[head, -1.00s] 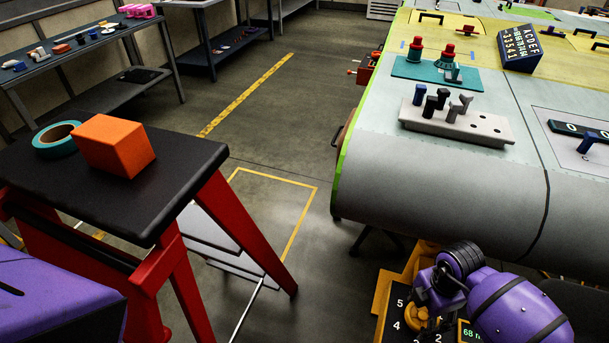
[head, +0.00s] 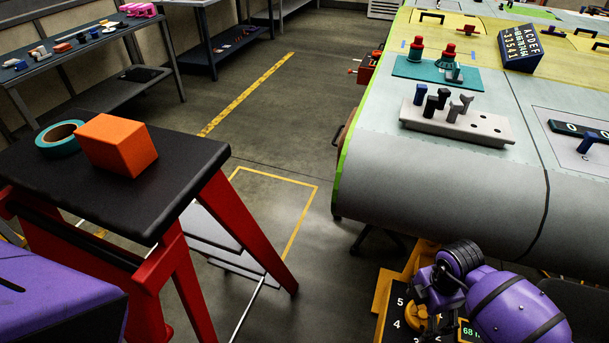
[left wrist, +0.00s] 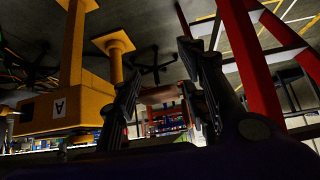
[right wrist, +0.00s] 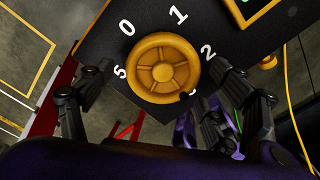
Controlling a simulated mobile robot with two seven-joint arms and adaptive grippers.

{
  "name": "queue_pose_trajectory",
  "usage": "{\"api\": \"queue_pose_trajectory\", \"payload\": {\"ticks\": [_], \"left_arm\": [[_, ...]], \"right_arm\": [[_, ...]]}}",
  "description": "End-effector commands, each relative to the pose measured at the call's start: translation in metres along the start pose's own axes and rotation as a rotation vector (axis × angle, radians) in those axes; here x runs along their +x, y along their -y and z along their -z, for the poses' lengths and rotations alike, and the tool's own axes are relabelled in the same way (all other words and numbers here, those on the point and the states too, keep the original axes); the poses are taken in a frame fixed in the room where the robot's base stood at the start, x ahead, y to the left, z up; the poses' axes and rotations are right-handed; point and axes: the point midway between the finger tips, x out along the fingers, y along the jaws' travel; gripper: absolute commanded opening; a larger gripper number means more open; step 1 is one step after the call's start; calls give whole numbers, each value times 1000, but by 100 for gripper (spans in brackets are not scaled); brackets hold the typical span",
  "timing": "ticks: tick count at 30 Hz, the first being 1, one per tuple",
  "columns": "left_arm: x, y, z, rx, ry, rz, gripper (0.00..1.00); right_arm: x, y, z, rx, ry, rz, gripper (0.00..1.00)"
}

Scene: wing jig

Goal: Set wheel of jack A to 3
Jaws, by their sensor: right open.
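The yellow spoked wheel (right wrist: 163,68) sits on a black dial plate (right wrist: 100,50) with white numbers; 0, 1, 2 and 5 read clearly in the right wrist view. A small dark knob (right wrist: 185,96) sits on the wheel's rim at lower right, past the 2. The wheel also shows in the head view (head: 414,317), partly hidden. My right gripper (right wrist: 160,76) is open, one finger on each side of the wheel; contact cannot be told. My left gripper (left wrist: 160,88) is open in the left wrist view, near a yellow body marked A (left wrist: 58,107).
A green display reading 68 (head: 470,333) is beside the dial, partly hidden. The large grey wing panel (head: 440,185) lies just beyond my right arm. A black-topped stand with red legs (head: 185,165) carries an orange block (head: 118,146) and teal tape (head: 60,136). Floor between is open.

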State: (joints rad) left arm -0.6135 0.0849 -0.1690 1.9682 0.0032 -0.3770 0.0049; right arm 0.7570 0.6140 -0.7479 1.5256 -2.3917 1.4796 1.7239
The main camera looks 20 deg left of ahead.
Motion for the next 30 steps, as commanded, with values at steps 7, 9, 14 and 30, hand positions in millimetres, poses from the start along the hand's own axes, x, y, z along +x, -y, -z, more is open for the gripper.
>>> {"api": "queue_pose_trajectory", "payload": {"ticks": [7, 9, 14, 30], "left_arm": [[8, -3, 19, 5, -32, -8, 40], [8, -3, 18, 4, -32, -8, 40], [8, -4, 18, 4, -31, -8, 40], [7, -4, 17, 3, -28, -8, 40]], "right_arm": [[-17, -1, -1, 0, 2, -3, 82], [-30, -1, -1, -2, 2, -4, 82], [-65, -1, -1, -2, 3, -4, 82], [-120, 0, 0, 0, 0, 0, 82]]}}
